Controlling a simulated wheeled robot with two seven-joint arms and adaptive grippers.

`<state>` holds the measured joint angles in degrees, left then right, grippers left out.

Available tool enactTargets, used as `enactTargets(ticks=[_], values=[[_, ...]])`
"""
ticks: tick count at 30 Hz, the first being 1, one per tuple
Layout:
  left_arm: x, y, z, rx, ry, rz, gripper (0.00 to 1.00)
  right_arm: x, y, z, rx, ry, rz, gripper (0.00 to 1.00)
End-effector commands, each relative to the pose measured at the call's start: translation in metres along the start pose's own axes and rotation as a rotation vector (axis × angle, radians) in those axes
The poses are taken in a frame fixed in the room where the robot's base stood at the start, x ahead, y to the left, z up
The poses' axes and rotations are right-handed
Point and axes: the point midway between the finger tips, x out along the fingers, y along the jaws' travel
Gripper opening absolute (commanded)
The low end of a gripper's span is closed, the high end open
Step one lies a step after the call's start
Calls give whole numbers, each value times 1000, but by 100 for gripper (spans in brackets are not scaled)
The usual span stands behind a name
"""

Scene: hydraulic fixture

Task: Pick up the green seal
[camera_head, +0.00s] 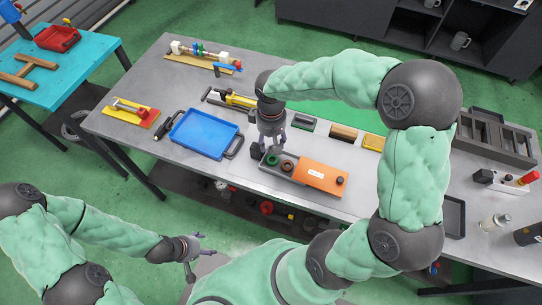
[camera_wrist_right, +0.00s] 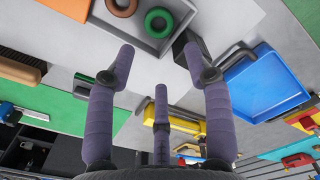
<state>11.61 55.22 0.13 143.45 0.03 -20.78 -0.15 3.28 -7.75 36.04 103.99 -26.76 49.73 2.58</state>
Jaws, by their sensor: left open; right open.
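The green seal (camera_head: 271,160) is a small ring in a grey tray (camera_head: 265,167) on the workbench. It also shows at the top of the right wrist view (camera_wrist_right: 149,22). A brown seal (camera_head: 287,166) lies to its right in the same tray. My right gripper (camera_head: 272,147) is open and empty, hanging close to the green seal on its far side in the head view. In the right wrist view the seal shows beyond the spread fingers (camera_wrist_right: 160,62), apart from them. My left gripper (camera_head: 198,257) is open and empty in front of the bench.
An orange block (camera_head: 321,177) is at the tray's right end, and a small black block (camera_head: 257,151) stands at its left. A blue tray (camera_head: 205,134) lies to the left. Yellow tooling (camera_head: 240,101) lies behind. A dark rack (camera_head: 495,140) stands at the right.

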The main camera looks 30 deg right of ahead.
Motion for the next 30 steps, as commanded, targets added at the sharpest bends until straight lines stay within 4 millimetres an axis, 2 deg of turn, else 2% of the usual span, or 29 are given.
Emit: enactTargets(ticks=[1, 3, 14, 24, 30], values=[[4, -2, 0, 0, 0, 0, 69, 12, 0, 1, 0, -5, -1, 52], [7, -2, 0, 0, 0, 0, 69, 22, 0, 1, 0, -4, -1, 52], [12, -4, 0, 0, 0, 0, 69, 44, -1, 1, 1, -1, -1, 52], [27, -10, -1, 0, 0, 0, 69, 89, -4, 5, 1, -6, -3, 52], [27, -10, -1, 0, 0, 0, 69, 92, -5, 6, 0, -7, -4, 52]])
